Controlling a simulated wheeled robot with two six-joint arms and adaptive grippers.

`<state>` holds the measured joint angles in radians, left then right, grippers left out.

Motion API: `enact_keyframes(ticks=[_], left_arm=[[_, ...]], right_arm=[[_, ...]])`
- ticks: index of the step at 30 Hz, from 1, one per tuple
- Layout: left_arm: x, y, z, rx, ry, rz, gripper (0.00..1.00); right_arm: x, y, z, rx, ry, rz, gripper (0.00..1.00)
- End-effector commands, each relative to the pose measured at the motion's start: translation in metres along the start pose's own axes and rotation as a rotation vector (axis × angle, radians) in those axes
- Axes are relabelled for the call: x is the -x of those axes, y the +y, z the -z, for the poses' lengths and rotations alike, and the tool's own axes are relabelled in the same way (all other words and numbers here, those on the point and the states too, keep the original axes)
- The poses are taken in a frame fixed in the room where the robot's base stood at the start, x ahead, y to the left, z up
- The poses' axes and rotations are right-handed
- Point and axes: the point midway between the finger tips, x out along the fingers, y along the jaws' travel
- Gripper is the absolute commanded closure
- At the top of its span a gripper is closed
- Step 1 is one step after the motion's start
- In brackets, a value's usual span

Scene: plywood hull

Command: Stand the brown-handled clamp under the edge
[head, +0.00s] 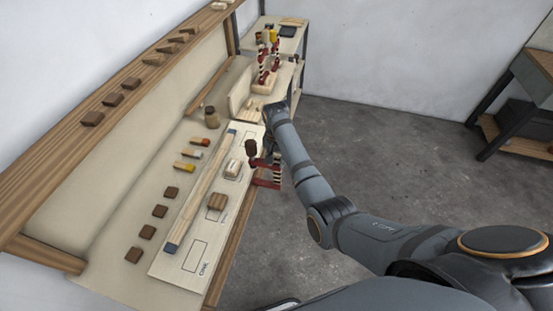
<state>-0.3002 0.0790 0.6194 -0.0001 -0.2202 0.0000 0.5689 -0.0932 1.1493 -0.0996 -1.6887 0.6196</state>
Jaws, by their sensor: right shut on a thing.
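The brown-handled clamp (265,183) has dark red jaws, a striped bar and a brown handle. It is at the right edge of the pale board (196,225), with its handle up and its lower jaw out past the board's edge. My right arm reaches in from the right and bends down at the wrist. My right gripper (267,142) is at the clamp, shut on it; its fingertips are mostly hidden by my wrist and the clamp. I cannot tell whether the clamp touches the board. My left gripper is out of view.
More red clamps (264,76) stand farther back. A jar (211,117) stands behind the board. Open floor lies right.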

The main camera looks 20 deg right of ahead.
Motion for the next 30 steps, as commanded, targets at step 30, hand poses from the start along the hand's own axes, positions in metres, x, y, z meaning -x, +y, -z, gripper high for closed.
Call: enact_keyframes(ticks=[30], left_arm=[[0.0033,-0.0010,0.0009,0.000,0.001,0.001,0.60]], right_arm=[[-0.0009,-0.0099,0.0001,0.000,0.000,0.003,1.00]])
